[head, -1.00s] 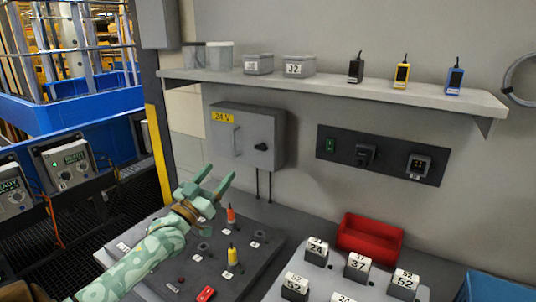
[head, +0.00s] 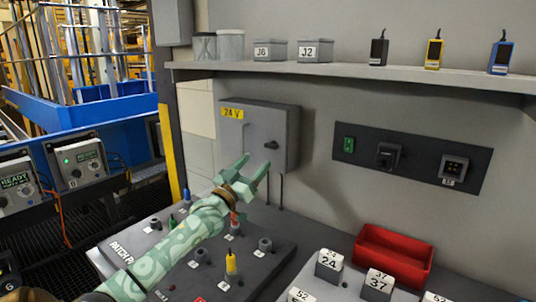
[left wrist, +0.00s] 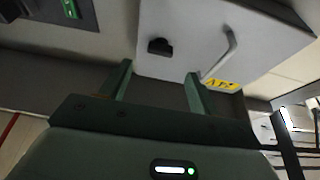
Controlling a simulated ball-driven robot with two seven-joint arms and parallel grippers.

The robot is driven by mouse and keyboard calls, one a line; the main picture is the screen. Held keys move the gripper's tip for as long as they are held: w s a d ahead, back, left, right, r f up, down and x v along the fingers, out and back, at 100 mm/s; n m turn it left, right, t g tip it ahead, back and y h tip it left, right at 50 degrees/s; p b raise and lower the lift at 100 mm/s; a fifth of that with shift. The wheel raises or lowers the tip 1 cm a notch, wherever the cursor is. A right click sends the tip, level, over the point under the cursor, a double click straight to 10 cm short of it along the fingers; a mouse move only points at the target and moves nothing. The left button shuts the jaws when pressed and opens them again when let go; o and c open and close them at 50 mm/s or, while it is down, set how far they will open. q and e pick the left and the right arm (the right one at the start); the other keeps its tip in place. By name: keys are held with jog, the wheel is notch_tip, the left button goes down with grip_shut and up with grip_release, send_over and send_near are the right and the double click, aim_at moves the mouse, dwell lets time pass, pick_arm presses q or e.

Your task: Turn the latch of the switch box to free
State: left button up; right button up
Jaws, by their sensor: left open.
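The grey switch box (head: 256,122) with a yellow 24 V label hangs on the wall. Its dark latch (head: 272,145) is a small knob on the right half of the door, lying roughly level. My left gripper (head: 253,165) is open and empty, just below and in front of the door. In the left wrist view the box (left wrist: 190,30) appears turned over, with the latch (left wrist: 160,46) beyond and between the open fingertips (left wrist: 158,72). The fingers look apart from the latch. My right gripper is not in view.
A patch panel (head: 262,268) with coloured plugs lies below my left arm. A shelf (head: 350,76) with tins and handheld devices runs above the box. A dark socket panel (head: 412,160) is to the right, above a red bin (head: 394,258).

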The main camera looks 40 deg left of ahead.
aim_at(269, 146)
pick_arm(q)
jog(key=b+x, duration=0.1)
jog(key=x, duration=0.6)
jog(key=shift+r+b, duration=0.1)
jog(key=shift+b, duration=0.3)
jog(key=c, duration=1)
